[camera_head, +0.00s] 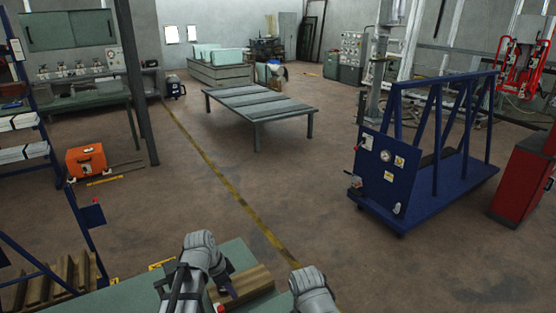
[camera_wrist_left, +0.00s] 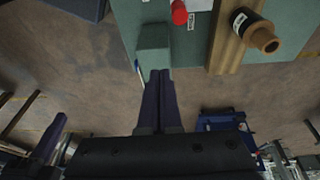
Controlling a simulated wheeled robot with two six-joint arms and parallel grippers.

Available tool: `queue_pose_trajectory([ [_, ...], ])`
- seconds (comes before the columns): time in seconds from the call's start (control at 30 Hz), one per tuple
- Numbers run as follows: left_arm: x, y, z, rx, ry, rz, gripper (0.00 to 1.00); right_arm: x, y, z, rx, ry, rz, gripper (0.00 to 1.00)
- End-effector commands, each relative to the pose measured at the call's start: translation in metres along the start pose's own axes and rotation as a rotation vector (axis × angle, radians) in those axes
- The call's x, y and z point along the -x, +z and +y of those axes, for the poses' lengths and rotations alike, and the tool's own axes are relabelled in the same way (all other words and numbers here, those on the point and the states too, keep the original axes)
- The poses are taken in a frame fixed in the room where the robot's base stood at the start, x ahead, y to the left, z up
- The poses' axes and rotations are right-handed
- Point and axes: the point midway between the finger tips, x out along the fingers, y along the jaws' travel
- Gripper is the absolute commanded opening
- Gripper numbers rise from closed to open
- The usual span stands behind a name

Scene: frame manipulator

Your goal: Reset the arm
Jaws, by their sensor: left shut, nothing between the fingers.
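My left arm comes in at the bottom of the head view, with its left gripper (camera_head: 229,286) over the green table (camera_head: 133,296). In the left wrist view the two dark fingers of the left gripper (camera_wrist_left: 159,75) lie together, shut and empty. Their tips are near a green block (camera_wrist_left: 153,38) at the table's edge; I cannot tell whether they touch it. Only a grey link of my right arm shows at the bottom of the head view; its gripper is out of sight.
A wooden piece (camera_wrist_left: 226,40), a brown tube (camera_wrist_left: 259,37) and a red-capped item (camera_wrist_left: 179,13) are on the table near the left gripper. A blue cart (camera_head: 425,190) stands to the right. A low slatted table (camera_head: 257,103) is farther off, with open floor before it.

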Motion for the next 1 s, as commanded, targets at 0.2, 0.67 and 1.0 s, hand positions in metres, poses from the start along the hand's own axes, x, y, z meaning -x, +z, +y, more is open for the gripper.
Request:
queue_pose_trajectory([
  [0.2,-0.018,-0.017,0.090,0.276,-0.019,-0.184,0.00,-0.001,0.000,0.000,0.000,0.000,0.000,0.00],
  [0.67,-0.022,-0.014,0.167,0.649,-0.208,-0.343,0.00,-0.002,0.000,0.000,0.000,0.000,0.000,0.00],
  [1.0,-0.021,-0.014,0.167,0.658,-0.211,-0.343,0.00,-0.002,0.000,0.000,0.000,0.000,0.000,0.00],
])
